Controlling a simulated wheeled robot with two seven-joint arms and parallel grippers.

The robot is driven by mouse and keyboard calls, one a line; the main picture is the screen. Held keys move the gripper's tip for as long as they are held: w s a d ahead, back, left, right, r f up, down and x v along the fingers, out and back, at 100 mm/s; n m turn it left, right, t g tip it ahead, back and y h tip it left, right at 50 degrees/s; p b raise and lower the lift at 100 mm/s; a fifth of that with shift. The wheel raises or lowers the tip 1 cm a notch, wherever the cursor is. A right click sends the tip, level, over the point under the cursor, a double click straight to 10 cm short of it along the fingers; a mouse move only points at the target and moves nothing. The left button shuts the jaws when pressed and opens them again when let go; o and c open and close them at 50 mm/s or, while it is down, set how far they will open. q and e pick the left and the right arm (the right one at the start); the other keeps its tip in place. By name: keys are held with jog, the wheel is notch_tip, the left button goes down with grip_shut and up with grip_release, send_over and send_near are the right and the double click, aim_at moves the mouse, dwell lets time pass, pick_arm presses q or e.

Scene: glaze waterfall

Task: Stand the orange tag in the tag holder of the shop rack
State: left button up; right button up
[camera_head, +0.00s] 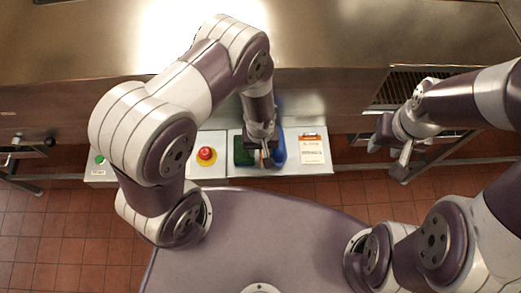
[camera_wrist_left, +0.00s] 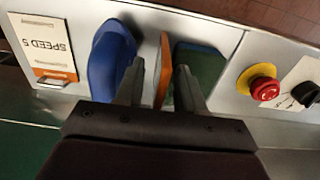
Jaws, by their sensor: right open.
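The orange tag (camera_wrist_left: 163,70) shows as a thin upright edge in the left wrist view, between a blue piece (camera_wrist_left: 110,62) and a dark green piece (camera_wrist_left: 197,75). My left gripper (camera_wrist_left: 160,78) is open, with one finger on each side of the tag and visible gaps between. In the head view my left gripper (camera_head: 267,157) points down at the panel and mostly hides the tag. My right gripper (camera_head: 391,152) is open and empty, away to the right. I cannot make out the tag holder or shop rack for certain.
The light metal panel (camera_head: 222,169) carries a red stop button on a yellow base (camera_head: 207,154), a black knob (camera_wrist_left: 305,92) and a "SPEED 5" card (camera_wrist_left: 50,45). A green button (camera_head: 99,160) is at its left. A steel counter (camera_head: 330,35) stands behind.

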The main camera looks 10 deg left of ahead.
pick_arm(q)
grip_shut()
jog(key=shift+r, duration=0.1)
